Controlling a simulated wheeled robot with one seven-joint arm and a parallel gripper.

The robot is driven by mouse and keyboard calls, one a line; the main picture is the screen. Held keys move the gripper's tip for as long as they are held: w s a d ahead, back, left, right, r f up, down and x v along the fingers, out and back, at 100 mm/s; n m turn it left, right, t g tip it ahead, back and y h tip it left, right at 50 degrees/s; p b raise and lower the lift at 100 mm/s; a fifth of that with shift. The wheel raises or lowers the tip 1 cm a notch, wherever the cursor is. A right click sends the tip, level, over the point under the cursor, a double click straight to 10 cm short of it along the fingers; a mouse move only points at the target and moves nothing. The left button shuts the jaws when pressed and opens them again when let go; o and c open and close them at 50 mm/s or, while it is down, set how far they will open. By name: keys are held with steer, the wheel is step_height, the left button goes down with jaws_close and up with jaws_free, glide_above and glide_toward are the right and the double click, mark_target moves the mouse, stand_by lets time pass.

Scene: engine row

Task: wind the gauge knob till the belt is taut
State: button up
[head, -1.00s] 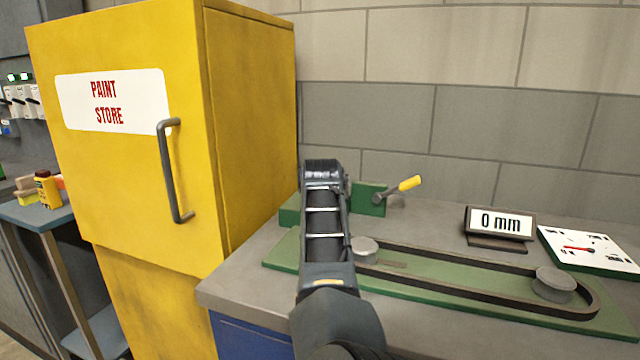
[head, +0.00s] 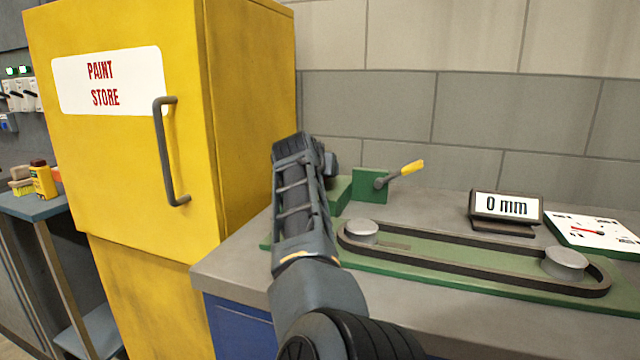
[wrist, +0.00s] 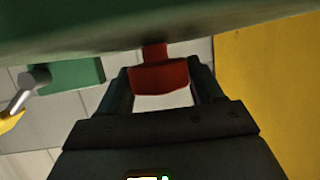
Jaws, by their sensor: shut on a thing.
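In the wrist view a red knob (wrist: 158,76) on a short red stem sits between the fingers of my gripper (wrist: 160,85), which is shut on it. The stem meets a green body above. In the head view my arm hides the knob and the fingertips. The dark belt (head: 450,238) loops around two grey pulleys, a left one (head: 361,231) and a right one (head: 567,263), on a green base plate (head: 470,287). The display (head: 507,207) reads 0 mm.
A green block with a yellow-handled lever (head: 408,169) stands behind the belt. A white card with a red needle (head: 590,231) lies at the right. The yellow paint store cabinet (head: 130,190) stands close on the left. A grey block wall is behind.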

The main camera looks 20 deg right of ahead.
steer(key=m+h+b, duration=0.1)
steer(key=b, duration=0.1)
steer(key=m+g+h+b, duration=0.1)
steer(key=b, duration=0.1)
steer(key=shift+f+m+g+h, duration=0.2)
steer(key=shift+m+g+h, duration=0.1)
steer(key=shift+r+m+g+h+b, duration=0.1)
steer(key=shift+m+g+h+b, duration=0.3)
steer(key=shift+m+g+b, duration=0.1)
steer(key=shift+m+g+h+b, duration=0.4)
steer(key=shift+m+g+b, duration=0.05)
steer(key=shift+m+g, duration=0.15)
steer(key=o, duration=1)
steer(key=shift+c, duration=0.2)
steer(key=shift+r, duration=0.1)
steer(key=shift+p+v, duration=0.5)
steer(key=shift+v, duration=3.35)
steer(key=shift+s, duration=0.1)
